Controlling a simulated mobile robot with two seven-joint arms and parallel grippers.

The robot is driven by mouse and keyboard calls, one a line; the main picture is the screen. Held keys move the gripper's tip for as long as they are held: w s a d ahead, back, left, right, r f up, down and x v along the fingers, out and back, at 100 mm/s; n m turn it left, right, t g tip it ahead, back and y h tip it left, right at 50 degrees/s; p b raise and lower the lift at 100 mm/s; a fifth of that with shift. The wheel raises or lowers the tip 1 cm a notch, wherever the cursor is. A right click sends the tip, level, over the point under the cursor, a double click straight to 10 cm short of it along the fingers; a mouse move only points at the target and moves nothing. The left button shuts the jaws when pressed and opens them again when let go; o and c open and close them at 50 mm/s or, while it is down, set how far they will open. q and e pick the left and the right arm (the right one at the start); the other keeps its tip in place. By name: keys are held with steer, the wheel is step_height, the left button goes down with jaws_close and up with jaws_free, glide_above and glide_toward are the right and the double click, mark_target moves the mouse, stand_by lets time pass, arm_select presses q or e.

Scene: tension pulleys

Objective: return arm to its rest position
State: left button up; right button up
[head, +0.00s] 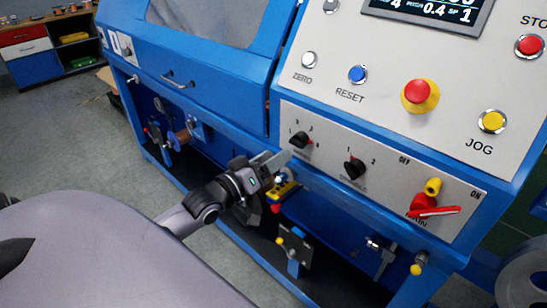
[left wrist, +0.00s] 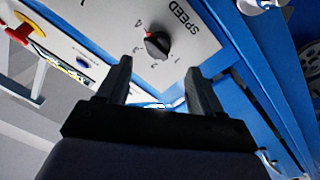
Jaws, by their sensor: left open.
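My left gripper (head: 277,160) is in front of the blue machine, just below and left of the black speed knob (head: 300,140). In the left wrist view my left gripper (left wrist: 158,85) has its two dark fingers spread apart with nothing between them. The speed knob (left wrist: 157,45) shows beyond the fingertips, apart from them. My left arm (head: 208,205) comes in from the lower left, extended toward the machine. My right gripper is not in view.
The control panel (head: 385,195) holds a second black knob (head: 354,168), a red main switch (head: 425,205) and a red emergency button (head: 420,95). Below the panel are yellow-tipped levers (head: 415,268) and pulley parts (head: 290,250). Open grey floor (head: 60,150) lies at the left.

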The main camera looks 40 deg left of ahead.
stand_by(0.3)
arm_select(q)
steer(key=s+d+f+m+g, duration=0.3)
steer(key=s+d+f+g, duration=0.1)
steer(key=s+d+f, duration=0.3)
steer(key=s+d+f+m+g, duration=0.4)
steer(key=s+d+f, duration=0.4)
steer(key=s+f, duration=0.4)
step_height(320, 180, down, 3)
steer(key=shift+d+r+m, duration=0.1)
steer(key=shift+d+m, duration=0.2)
